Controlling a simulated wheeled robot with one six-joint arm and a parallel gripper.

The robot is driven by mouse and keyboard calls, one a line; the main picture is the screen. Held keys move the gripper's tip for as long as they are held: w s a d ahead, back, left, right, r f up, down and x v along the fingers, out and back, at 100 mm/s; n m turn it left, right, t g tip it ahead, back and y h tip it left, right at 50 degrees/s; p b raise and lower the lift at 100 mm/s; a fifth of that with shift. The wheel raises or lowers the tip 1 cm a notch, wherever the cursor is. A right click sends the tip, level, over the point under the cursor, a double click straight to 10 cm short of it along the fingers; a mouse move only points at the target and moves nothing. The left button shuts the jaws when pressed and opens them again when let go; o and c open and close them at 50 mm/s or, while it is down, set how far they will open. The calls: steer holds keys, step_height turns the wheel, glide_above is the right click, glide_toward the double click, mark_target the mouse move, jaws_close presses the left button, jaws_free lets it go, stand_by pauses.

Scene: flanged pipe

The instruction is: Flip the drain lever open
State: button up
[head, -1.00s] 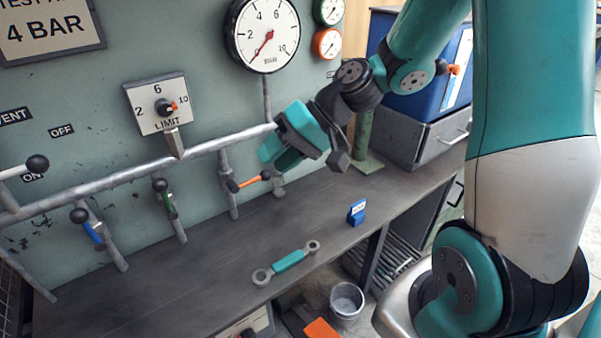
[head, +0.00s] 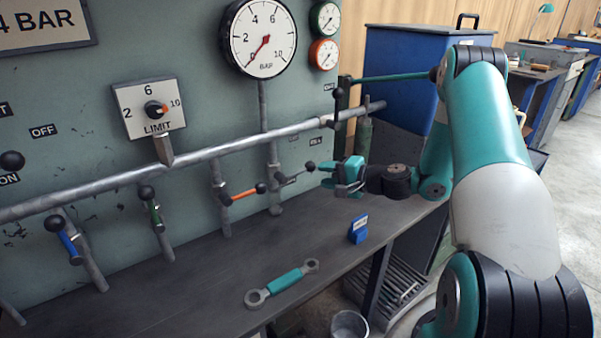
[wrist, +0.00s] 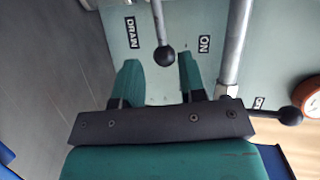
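The drain lever (head: 293,176) is a short grey handle with a black ball, on the downpipe below the large gauge in the head view. In the wrist view it (wrist: 164,56) reaches out beside a DRAIN label (wrist: 131,32), with an ON label (wrist: 205,44) on the other side. My gripper (head: 330,175) is just right of the ball in the head view. In the wrist view my gripper (wrist: 160,74) is open, with the ball in line with the gap between its teal fingertips. I see no contact.
Another black-ball lever (head: 337,93) stands above right on the main pipe; it shows close beside my gripper in the wrist view (wrist: 289,116). An orange lever (head: 243,194) is left of the drain lever. A blue card holder (head: 357,232) and a teal-handled wrench (head: 283,283) lie on the bench.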

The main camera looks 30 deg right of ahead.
mark_target(302, 172)
steer(key=x, duration=0.9)
jaws_close()
